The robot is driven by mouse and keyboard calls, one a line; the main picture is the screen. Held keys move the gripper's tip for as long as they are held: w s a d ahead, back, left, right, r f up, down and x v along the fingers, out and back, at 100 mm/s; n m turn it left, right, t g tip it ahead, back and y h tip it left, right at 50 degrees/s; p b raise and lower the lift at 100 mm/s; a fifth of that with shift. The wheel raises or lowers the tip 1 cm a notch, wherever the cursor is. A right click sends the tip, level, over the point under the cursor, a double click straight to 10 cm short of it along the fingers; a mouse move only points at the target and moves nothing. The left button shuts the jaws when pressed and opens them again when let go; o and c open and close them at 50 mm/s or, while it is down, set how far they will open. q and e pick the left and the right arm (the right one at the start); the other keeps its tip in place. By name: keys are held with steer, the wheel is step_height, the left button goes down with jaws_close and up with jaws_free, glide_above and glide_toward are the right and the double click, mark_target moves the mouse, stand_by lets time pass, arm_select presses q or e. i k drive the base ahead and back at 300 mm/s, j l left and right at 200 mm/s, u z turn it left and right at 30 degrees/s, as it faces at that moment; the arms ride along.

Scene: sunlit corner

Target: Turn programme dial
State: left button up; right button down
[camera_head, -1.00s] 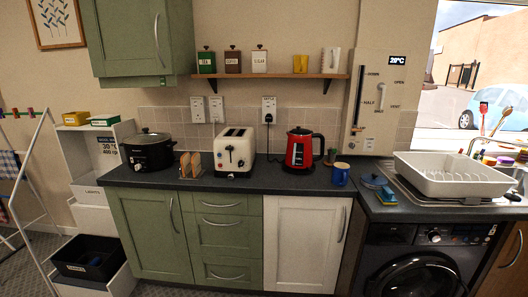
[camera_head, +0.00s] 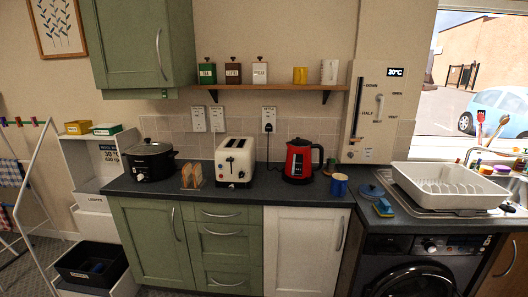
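The black washing machine (camera_head: 376,266) stands under the counter at the lower right, with its round door (camera_head: 418,281) cut off by the bottom edge. A round programme dial (camera_head: 430,246) sits on its upper front panel, right of the drawer front. The dial's pointer setting is too small to read. Small coloured marks or buttons show to the right of the dial. Neither of my grippers is in view.
The dark counter (camera_head: 275,191) runs above the machine and carries a black slow cooker (camera_head: 152,164), a toaster (camera_head: 235,162), a red kettle (camera_head: 299,161), a blue mug (camera_head: 339,186) and a white dish rack (camera_head: 445,188). A drying rack (camera_head: 25,190) stands at the left.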

mark_target(430, 246)
steer(key=z, duration=1.45)
